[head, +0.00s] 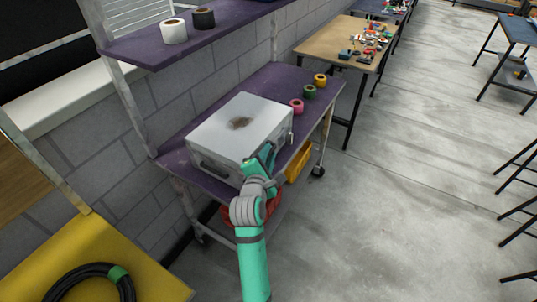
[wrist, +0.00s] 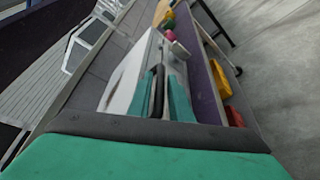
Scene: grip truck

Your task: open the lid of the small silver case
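The silver case (head: 222,125) sits on the purple shelf of a cart, its lid down. A brown stain marks the top, and a dark handle (head: 208,168) is on the side facing me. My gripper (head: 266,155) is at the case's right side near the front corner, tips close to the lid edge. In the wrist view the case (wrist: 127,80) lies left of my teal fingers (wrist: 162,90), with a silver latch (wrist: 178,48) beyond them.
Pink (head: 297,106), green (head: 309,91) and yellow (head: 320,80) tape rolls stand behind the case on the purple shelf (head: 262,82). An upper shelf (head: 150,45) overhangs at the left. A yellow bin (head: 299,162) and a red bin sit below.

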